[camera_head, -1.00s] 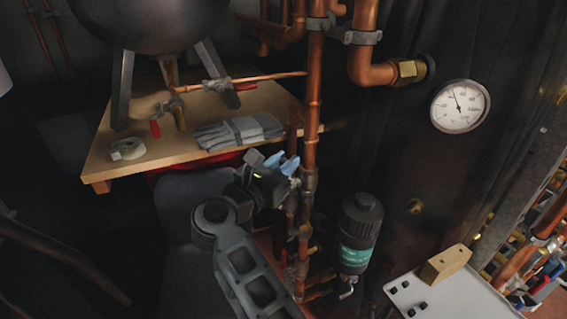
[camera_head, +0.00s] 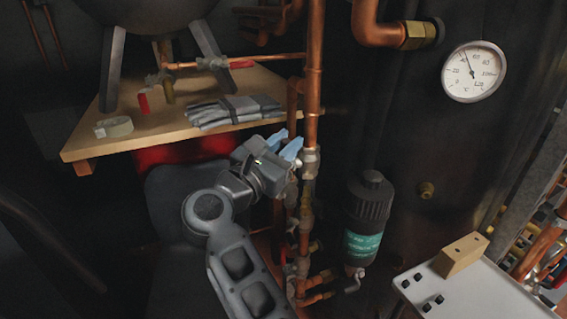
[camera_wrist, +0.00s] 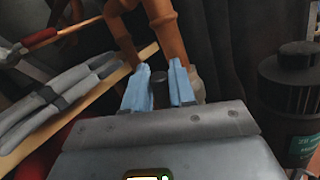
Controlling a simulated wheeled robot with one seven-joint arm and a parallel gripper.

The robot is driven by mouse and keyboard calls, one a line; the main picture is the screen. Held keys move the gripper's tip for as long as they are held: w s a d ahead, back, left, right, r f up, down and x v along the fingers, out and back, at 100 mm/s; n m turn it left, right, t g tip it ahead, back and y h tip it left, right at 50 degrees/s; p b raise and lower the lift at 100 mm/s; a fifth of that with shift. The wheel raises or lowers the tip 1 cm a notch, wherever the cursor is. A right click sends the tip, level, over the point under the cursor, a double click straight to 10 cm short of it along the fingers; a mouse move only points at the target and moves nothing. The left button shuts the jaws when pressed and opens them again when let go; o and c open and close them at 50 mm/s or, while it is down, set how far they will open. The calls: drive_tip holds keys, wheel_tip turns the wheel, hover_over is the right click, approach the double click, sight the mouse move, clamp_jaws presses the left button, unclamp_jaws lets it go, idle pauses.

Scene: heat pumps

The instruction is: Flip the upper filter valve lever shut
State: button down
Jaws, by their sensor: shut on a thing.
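My gripper (camera_head: 286,143) is at the upper part of the vertical copper pipes, beside a grey valve fitting (camera_head: 309,160). In the wrist view its two blue fingers (camera_wrist: 160,84) stand on either side of a small dark rounded piece. I take this piece to be the upper filter valve lever (camera_wrist: 158,77), and the gripper is shut on it. Most of the lever is hidden by the fingers in the head view. The black filter canister (camera_head: 370,205) with a green label hangs right of the pipes, below the gripper.
A wooden shelf (camera_head: 92,150) with grey gloves (camera_head: 235,110) and a tape roll (camera_head: 114,127) is at the left. A dial gauge (camera_head: 473,71) is on the dark tank. A white panel (camera_head: 470,297) with a wooden block (camera_head: 461,254) is at lower right.

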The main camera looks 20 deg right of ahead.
drive_tip(key=s+f+m+g+h+b, duration=0.2)
drive_tip(key=f+m+g+h+b, duration=0.1)
drive_tip(key=m+b, duration=0.8)
drive_tip(key=s+f+m+g+h+b, duration=0.2)
drive_tip(key=m+g+h+b, duration=0.3)
drive_tip(key=m+b, duration=0.6)
drive_tip(key=shift+s+f+g+b, duration=0.5)
drive_tip(key=shift+g+b, duration=0.8)
drive_tip(key=shift+b, duration=4.05)
drive_tip(key=shift+w+f+m, duration=0.1)
drive_tip(key=shift+f+m, duration=0.05)
drive_tip(key=shift+m, duration=0.15)
drive_tip(key=c, duration=1.1)
unclamp_jaws()
drive_tip(key=p+v, duration=0.1)
drive_tip(key=v, duration=0.6)
drive_tip(key=shift+a+f, duration=0.3)
